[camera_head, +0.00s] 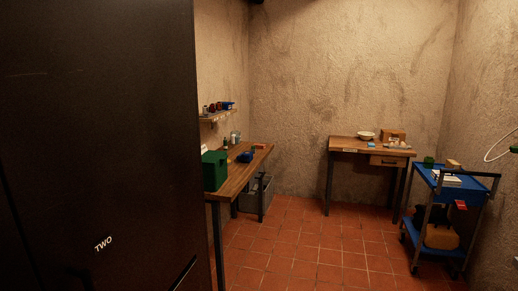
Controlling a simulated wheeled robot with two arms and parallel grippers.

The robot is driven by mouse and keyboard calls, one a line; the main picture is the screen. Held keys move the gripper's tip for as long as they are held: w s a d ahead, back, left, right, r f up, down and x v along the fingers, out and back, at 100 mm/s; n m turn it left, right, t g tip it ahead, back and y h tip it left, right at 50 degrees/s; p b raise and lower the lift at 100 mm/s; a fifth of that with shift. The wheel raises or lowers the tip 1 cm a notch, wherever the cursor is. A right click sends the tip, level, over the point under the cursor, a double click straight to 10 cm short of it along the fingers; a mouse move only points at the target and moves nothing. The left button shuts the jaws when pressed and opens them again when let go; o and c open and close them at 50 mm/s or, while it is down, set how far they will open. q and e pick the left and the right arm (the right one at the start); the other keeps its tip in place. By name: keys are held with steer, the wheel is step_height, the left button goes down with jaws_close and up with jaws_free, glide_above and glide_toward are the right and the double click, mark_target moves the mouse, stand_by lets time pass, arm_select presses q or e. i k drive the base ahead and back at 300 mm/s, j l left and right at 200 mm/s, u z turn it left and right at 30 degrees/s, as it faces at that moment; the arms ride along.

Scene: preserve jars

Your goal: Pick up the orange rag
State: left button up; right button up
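I cannot make out the orange rag for certain. A small orange-red patch (260,146) lies toward the far end of the left wooden workbench (238,178), too small to identify. A red item (461,205) shows at the side of the blue cart (451,187) on the right. A tan-orange bulky thing (441,236) sits on the cart's lower shelf. Neither of my grippers is in view.
A green box (214,170) stands on the near bench end; a grey bin (256,192) is below. A second table (372,145) stands at the back. The tiled floor (318,250) is clear.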

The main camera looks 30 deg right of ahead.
mark_target(261, 147)
steer(key=i+l+z, duration=0.6)
steer(key=i+l, duration=0.15)
steer(key=i+l+z, duration=0.3)
steer(key=i, duration=0.15)
steer(key=i+l+z, duration=0.15)
steer(key=i+z, duration=0.15)
steer(key=i, duration=0.15)
steer(key=i+z, duration=0.3)
steer(key=i, duration=1.25)
steer(key=i+l+u, duration=0.1)
steer(key=i, duration=0.95)
